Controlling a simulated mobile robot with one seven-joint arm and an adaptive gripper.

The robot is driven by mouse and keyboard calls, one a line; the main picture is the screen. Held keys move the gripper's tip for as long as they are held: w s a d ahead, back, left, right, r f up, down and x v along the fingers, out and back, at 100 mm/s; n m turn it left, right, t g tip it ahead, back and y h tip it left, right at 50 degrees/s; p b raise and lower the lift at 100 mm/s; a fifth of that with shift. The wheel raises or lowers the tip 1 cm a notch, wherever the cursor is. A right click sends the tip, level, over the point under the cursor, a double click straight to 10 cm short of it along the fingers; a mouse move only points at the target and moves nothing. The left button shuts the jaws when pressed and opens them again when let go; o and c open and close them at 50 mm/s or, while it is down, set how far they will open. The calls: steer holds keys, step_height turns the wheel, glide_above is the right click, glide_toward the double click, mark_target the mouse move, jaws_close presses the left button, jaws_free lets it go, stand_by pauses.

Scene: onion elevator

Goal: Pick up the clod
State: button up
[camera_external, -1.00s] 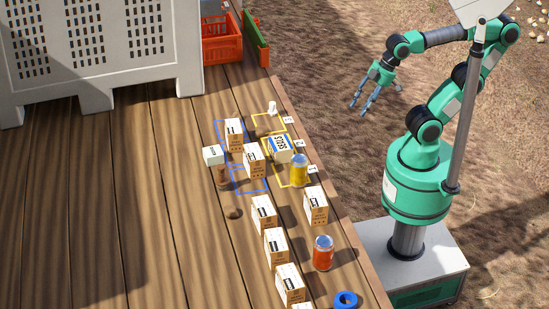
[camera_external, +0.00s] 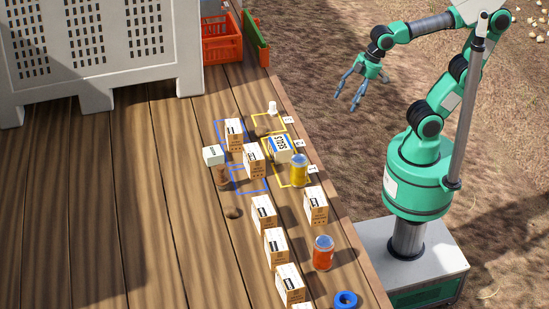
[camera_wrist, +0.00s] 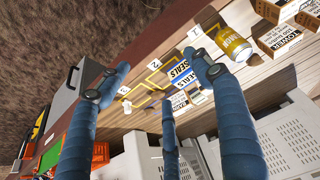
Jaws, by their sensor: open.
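The clod (camera_external: 233,213) is a small dark brown lump on the wooden deck, left of the row of white-and-brown boxes. I cannot make it out in the wrist view. My gripper (camera_external: 347,101) is open and empty, with its blue fingers spread, over the bare ground to the right of the deck's edge. It is well apart from the clod, up and to the right.
Several boxes (camera_external: 276,246) stand between the clod and the deck's right edge. A yellow can (camera_external: 299,170), a red can (camera_external: 323,252) and a blue ring (camera_external: 345,300) are near that edge. A large grey crate (camera_external: 100,50) is at the back. The deck left of the clod is clear.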

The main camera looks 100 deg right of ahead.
steer(key=w+d+r+g+p, duration=0.1)
steer(key=w+d+r+p, duration=0.25)
steer(key=w, duration=0.55)
steer(key=n+g+p, duration=0.3)
steer(key=g+p, duration=0.1)
steer(key=p, duration=0.9)
glide_above(261, 128)
step_height(261, 128, down, 10)
steer(key=f, duration=0.1)
steer(key=shift+a+r, duration=0.1)
steer(key=shift+r, duration=0.15)
steer(key=shift+f, duration=0.1)
steer(key=shift+f, duration=4.2)
steer(key=shift+w+f, duration=0.1)
steer(key=shift+f, duration=2.45)
